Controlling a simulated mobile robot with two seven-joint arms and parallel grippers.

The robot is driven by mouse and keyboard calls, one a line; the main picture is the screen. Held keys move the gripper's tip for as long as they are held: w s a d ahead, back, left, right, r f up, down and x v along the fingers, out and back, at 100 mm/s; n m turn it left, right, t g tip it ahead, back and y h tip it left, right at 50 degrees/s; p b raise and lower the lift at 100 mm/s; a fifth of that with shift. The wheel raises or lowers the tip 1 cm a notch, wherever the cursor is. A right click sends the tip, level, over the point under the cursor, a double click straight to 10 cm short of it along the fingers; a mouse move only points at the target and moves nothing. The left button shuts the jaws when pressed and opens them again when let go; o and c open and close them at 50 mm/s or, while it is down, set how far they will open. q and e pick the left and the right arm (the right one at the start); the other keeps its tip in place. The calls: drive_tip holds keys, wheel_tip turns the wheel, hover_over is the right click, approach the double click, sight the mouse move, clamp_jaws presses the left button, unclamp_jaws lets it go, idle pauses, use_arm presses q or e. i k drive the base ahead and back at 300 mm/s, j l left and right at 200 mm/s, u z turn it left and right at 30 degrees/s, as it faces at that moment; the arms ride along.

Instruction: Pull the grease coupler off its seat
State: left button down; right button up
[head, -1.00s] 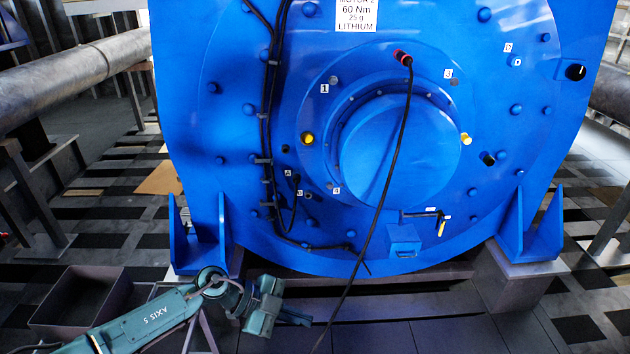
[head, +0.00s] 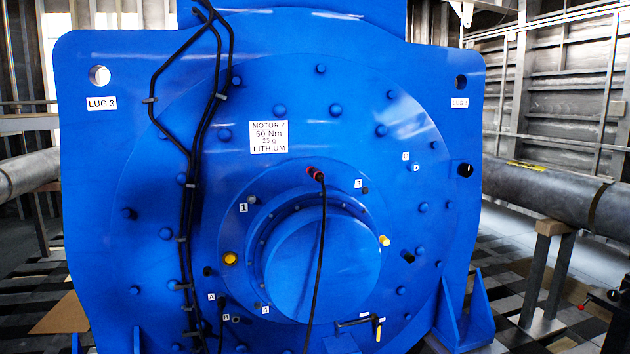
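The likely grease coupler is a red fitting (head: 315,173) with a black hose (head: 321,250) running from it. It sits on the blue motor's face (head: 210,110), just above the round central hub (head: 322,270). The hose hangs down in front of the hub and leaves the picture at the bottom. The fitting looks attached to the face; its seat is hidden behind it. Neither of my grippers shows in the head view.
A grey pipe (head: 545,195) lies at the right.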

sight(314, 173)
drive_tip(key=i+l+u, duration=0.2)
drive_tip(key=i+l, duration=0.2)
drive_tip(key=l, duration=0.2)
drive_tip(key=i+l+u, duration=0.1)
drive_tip(key=l, duration=0.25)
drive_tip(key=i+l+u, duration=0.1)
drive_tip(key=i+l, duration=0.15)
drive_tip(key=i+l+u, duration=0.1)
drive_tip(key=l, duration=0.35)
drive_tip(key=i+l+u, duration=0.1)
drive_tip(key=l, duration=0.25)
drive_tip(key=i+l+u, duration=0.1)
drive_tip(key=l, duration=0.25)
drive_tip(key=i, duration=0.1)
